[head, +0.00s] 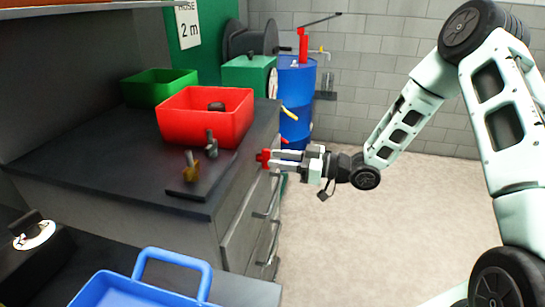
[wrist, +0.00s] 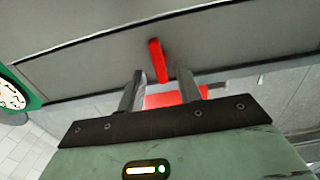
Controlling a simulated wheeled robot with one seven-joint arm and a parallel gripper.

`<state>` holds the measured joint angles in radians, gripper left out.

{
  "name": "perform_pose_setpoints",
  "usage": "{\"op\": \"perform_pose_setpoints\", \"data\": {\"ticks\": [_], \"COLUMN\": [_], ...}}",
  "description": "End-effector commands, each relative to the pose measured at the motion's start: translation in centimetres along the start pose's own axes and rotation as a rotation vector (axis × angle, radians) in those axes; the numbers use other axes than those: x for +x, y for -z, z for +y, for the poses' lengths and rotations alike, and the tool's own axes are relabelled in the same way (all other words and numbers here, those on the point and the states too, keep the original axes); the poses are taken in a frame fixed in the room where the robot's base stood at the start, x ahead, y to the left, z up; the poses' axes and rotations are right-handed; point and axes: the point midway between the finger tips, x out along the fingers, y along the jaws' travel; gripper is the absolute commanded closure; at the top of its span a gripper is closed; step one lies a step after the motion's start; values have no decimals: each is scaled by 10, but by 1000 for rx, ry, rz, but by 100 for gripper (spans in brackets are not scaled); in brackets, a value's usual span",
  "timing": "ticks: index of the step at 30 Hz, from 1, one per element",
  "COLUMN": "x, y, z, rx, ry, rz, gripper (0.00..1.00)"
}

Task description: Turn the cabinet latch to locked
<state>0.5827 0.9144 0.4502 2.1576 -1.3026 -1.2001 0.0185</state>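A red latch handle (wrist: 157,60) sits on the grey cabinet front in the wrist view. It stands near upright, tilted a little. In the head view the red latch (head: 262,157) shows at the cabinet's upper right edge, partly hidden by my gripper. My gripper (head: 273,157) points left at the cabinet with its fingertips at or close to the latch. In the wrist view my gripper (wrist: 160,77) is open, one finger on each side below the handle. I cannot tell whether the fingers touch it. A wider red patch shows between the fingers; what it is is unclear.
On the dark cabinet top (head: 90,170) stand a red bin (head: 190,125), a green bin (head: 160,88) and a small tool stand (head: 187,190). Drawer handles (head: 266,200) stick out below. A blue tray (head: 140,290) is in front. The floor on the right is clear.

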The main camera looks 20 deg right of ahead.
Motion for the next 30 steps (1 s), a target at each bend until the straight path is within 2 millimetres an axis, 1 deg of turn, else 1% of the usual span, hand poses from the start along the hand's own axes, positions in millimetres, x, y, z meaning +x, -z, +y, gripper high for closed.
{"op": "perform_pose_setpoints", "data": {"ticks": [1,3,6,16,17,18,20,21,30], "x": [7,15,22,25,25,25,25,25,25], "y": [0,1,0,0,0,0,0,0,-1], "z": [0,0,0,0,0,0,0,0,0], "rx": [-1,-1,0,0,0,0,0,0,-18], "ry": [2,2,1,0,0,0,0,0,0], "rz": [1,0,0,0,0,0,0,0,0], "gripper": [65,65,65,65,68,79,96,100,100]}}
